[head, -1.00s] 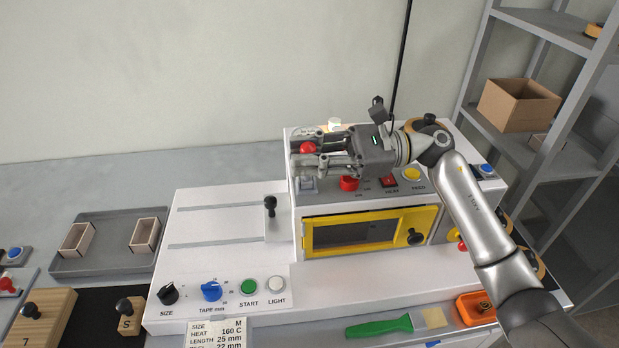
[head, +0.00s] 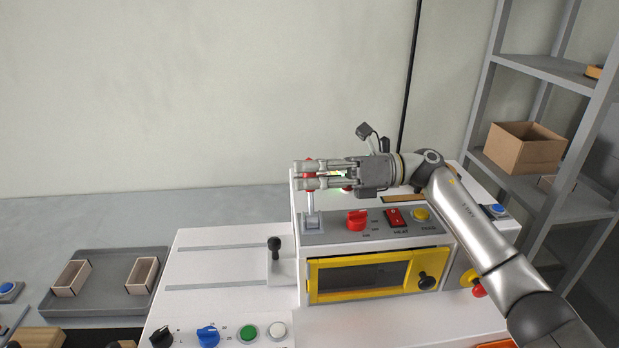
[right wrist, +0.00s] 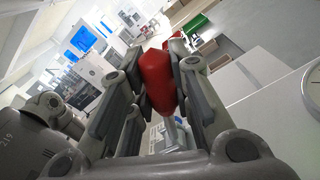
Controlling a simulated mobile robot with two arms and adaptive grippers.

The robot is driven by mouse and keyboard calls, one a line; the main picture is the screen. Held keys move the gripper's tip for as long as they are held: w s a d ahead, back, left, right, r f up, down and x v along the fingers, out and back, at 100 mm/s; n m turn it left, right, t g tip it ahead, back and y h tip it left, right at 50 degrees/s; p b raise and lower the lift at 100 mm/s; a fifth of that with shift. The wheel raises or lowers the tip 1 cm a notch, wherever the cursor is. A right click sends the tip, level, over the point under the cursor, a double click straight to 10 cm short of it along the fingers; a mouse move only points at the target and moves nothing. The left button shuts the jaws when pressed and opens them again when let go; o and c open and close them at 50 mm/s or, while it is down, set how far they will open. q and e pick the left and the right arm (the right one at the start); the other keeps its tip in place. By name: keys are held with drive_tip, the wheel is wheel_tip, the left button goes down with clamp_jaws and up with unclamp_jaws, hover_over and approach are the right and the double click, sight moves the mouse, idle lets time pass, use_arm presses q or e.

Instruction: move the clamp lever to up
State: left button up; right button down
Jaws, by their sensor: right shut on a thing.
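The clamp lever (head: 314,203) has a pale metal shaft and a red grip, and rises from a grey bracket at the left end of the machine's top panel. In the head view it stands about upright. My right gripper (head: 305,175) reaches in from the right and is shut on the red grip, whose ends show above and below the fingers. In the right wrist view the red grip (right wrist: 158,80) sits between both finger pads, with the shaft below it. My left gripper is not in view.
The panel (head: 385,232) beside the lever carries a red knob (head: 356,219), a red switch (head: 394,217) and a yellow button (head: 420,214). A yellow-framed door (head: 312,285) is below. A small black-knobbed post (head: 274,246) stands left. The wall behind is clear.

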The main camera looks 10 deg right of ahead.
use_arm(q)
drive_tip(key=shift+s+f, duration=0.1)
use_arm(e)
drive_tip(key=shift+w+f+m, duration=0.1)
drive_tip(key=shift+w+m, duration=0.05)
drive_tip(key=shift+m, duration=0.15)
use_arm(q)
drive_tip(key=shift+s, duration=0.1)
use_arm(e)
drive_tip(key=c, duration=1.3)
unclamp_jaws()
drive_tip(key=shift+w+f, duration=0.1)
drive_tip(key=shift+w, duration=0.05)
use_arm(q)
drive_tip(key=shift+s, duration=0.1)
use_arm(e)
drive_tip(key=d, duration=1.2)
